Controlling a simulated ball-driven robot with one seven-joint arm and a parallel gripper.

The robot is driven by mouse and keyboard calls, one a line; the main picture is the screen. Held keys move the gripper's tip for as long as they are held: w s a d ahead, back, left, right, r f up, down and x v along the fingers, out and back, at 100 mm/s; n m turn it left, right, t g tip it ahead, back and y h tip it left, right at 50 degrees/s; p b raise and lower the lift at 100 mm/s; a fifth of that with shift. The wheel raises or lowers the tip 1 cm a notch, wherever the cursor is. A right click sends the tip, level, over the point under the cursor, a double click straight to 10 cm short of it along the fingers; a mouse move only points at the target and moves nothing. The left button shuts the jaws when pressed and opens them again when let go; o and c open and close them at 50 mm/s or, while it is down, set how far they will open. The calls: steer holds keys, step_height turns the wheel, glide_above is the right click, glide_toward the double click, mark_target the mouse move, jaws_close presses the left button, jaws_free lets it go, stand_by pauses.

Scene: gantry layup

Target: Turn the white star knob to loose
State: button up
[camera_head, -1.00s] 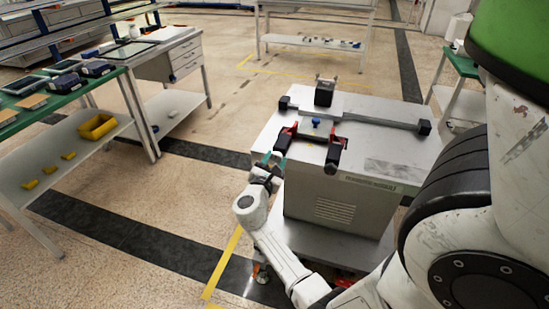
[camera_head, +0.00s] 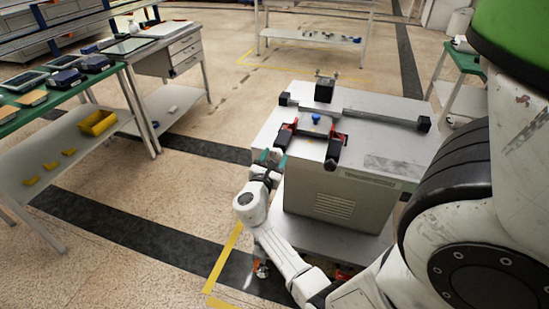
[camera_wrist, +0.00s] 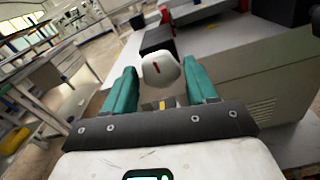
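The white knob (camera_wrist: 162,70) with a red mark shows in the wrist view, near the tips of my two teal fingers. My gripper (camera_wrist: 160,84) is open, with one finger on each side of the knob and only small gaps showing; I cannot tell whether either finger touches it. In the head view my gripper (camera_head: 273,158) is at the left front corner of the grey machine cart (camera_head: 390,157), by the red-and-black clamp (camera_head: 285,135). The knob itself is not clear in that view.
A black block (camera_head: 325,88) and a long bar (camera_head: 375,114) with black ends lie on the cart top, with a blue knob (camera_head: 316,118). Another red-and-black clamp (camera_head: 334,149) is at the front. A green-topped bench (camera_head: 100,78) stands left; floor between is clear.

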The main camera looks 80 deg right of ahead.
steer(key=shift+o, duration=1.1)
steer(key=w+a, duration=0.1)
steer(key=a, duration=0.9)
steer(key=shift+a, duration=0.4)
steer(key=s+a+f+m+t+y, duration=0.1)
steer(key=s+a+f+m+y, duration=0.1)
steer(key=a+m+y, duration=0.4)
steer(key=s+a+f+m+t+y+p, duration=0.1)
steer(key=s+a+f+m+y, duration=0.2)
steer(key=a, duration=0.8)
step_height(320, 180, down, 2)
steer(key=m+y, duration=0.3)
steer(key=m, duration=0.1)
steer(key=shift+s+a+m+y, duration=0.15)
steer(key=shift+a+m+y, duration=0.15)
steer(key=shift+a, duration=0.05)
steer(key=a+y, duration=0.1)
steer(key=a, duration=0.2)
steer(key=s+a+m+y, duration=0.1)
steer(key=a+y, duration=0.1)
steer(key=a, duration=0.2)
steer(key=a+r+y, duration=0.1)
steer(key=a+y, duration=0.1)
steer(key=a, duration=0.2)
steer(key=shift+s+m+t, duration=0.2)
steer(key=shift+m+t, duration=0.1)
steer(key=shift+t, duration=0.1)
steer(key=shift+c, duration=0.3)
